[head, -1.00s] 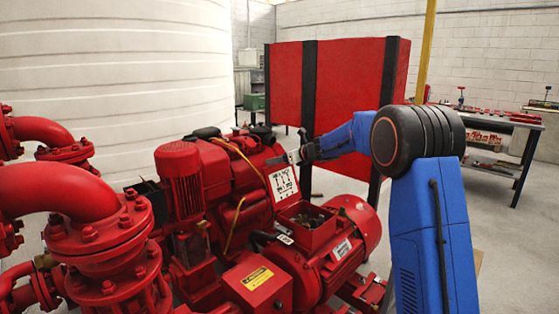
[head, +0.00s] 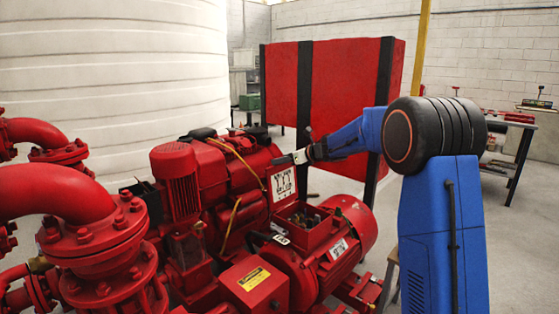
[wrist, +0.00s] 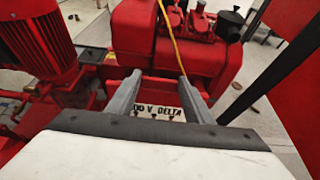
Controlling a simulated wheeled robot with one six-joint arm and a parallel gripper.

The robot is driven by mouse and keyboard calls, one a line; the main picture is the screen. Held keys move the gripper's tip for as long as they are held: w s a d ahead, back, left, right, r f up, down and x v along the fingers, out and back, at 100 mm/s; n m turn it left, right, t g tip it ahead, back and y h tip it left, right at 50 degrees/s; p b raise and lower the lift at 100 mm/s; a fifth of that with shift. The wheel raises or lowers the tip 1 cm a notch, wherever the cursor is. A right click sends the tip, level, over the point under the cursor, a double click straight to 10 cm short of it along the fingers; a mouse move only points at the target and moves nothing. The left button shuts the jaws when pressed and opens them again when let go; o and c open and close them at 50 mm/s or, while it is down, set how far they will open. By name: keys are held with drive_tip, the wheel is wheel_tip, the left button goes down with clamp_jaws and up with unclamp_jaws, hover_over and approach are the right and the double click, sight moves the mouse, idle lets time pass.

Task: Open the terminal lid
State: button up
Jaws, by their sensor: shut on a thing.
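The terminal lid (head: 283,184) stands upright at the back of the open terminal box (head: 303,224) on the red motor. A white wiring-diagram label covers most of its face toward the head camera. My gripper (head: 283,160) is at the lid's top edge. In the wrist view, the two grey fingers of my gripper (wrist: 159,91) stand apart, with the red lid (wrist: 160,90) and part of its label, reading "V DELTA", between them. The gripper is shut on the lid. The exact finger contact is too small to tell in the head view.
Red pipes and flanges (head: 105,255) fill the left foreground. The engine (head: 235,160) lies behind the motor (head: 345,235). A red panel with black posts (head: 340,75) stands behind my arm. A workbench (head: 510,140) is at the far right, with open floor before it.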

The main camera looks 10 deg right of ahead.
drive_tip(key=shift+f, duration=0.35)
drive_tip(key=o, duration=1.5)
drive_tip(key=v, duration=1.7)
drive_tip(key=shift+r, duration=0.4)
drive_tip(key=shift+s+d, duration=0.1)
drive_tip(key=shift+d, duration=0.05)
drive_tip(key=c, duration=0.5)
drive_tip(key=shift+t+y, duration=0.4)
drive_tip(key=shift+t, duration=0.1)
drive_tip(key=s+f, duration=0.2)
drive_tip(key=s+d+f, duration=0.1)
drive_tip(key=s, duration=0.1)
drive_tip(key=shift+f, duration=0.4)
clamp_jaws()
drive_tip(key=r+x, duration=0.1)
drive_tip(key=x, duration=1.2)
drive_tip(key=shift+w+a, duration=0.25)
drive_tip(key=shift+a, duration=0.15)
